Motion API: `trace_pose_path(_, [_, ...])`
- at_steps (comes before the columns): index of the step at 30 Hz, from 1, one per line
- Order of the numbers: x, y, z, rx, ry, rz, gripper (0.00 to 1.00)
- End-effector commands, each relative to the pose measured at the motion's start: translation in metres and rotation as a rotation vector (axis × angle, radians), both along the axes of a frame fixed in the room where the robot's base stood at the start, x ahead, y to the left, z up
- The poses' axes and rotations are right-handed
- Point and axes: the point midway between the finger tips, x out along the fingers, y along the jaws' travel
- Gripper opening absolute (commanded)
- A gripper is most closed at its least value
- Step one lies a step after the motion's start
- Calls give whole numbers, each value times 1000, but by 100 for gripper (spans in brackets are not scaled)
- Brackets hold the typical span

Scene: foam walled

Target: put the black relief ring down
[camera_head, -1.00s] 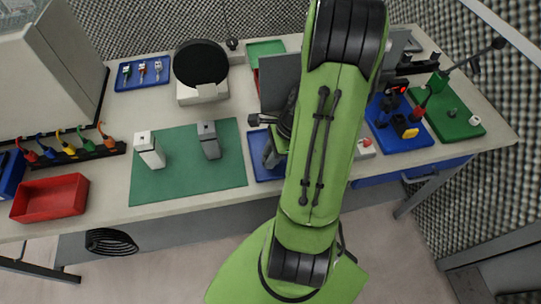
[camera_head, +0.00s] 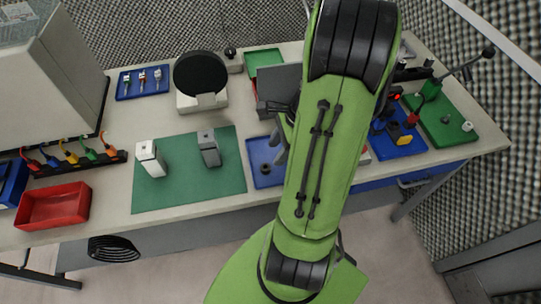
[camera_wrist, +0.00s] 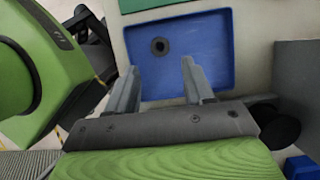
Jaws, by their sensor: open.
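The black relief ring (camera_wrist: 160,46) lies flat on the floor of a blue tray (camera_wrist: 210,35) in the wrist view. In the head view the ring (camera_head: 266,168) shows as a small dark spot near the front of the blue tray (camera_head: 258,149), just left of my green arm. My gripper (camera_wrist: 160,66) is open, with nothing between its fingers. Its fingertips point towards the ring and look apart from it. In the head view my gripper is mostly hidden by my arm.
A green mat (camera_head: 185,190) with two grey-white blocks lies left of the tray. A red bin (camera_head: 53,205) stands at the front left. A round black disc device (camera_head: 200,73) stands behind the mat. Another blue tray (camera_head: 405,140) and a green board (camera_head: 445,122) lie right of my arm.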

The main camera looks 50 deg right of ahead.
Motion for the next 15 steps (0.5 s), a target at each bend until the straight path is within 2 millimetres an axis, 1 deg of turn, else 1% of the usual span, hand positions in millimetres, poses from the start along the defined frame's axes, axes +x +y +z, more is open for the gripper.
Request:
trace_pose_path(1, [-3, -5, 17, -4, -2, -3, 52])
trace_pose_path(4, [-7, -11, 35, -2, -2, -1, 52])
trace_pose_path(7, [-10, -15, 45, 0, 0, -1, 52])
trace_pose_path(12, [-11, -16, 49, -2, -1, 6, 52])
trace_pose_path(14, [-7, -10, 53, -25, -11, 53, 52])
trace_pose_path(15, [-2, -1, 61, -59, -24, 123, 52])
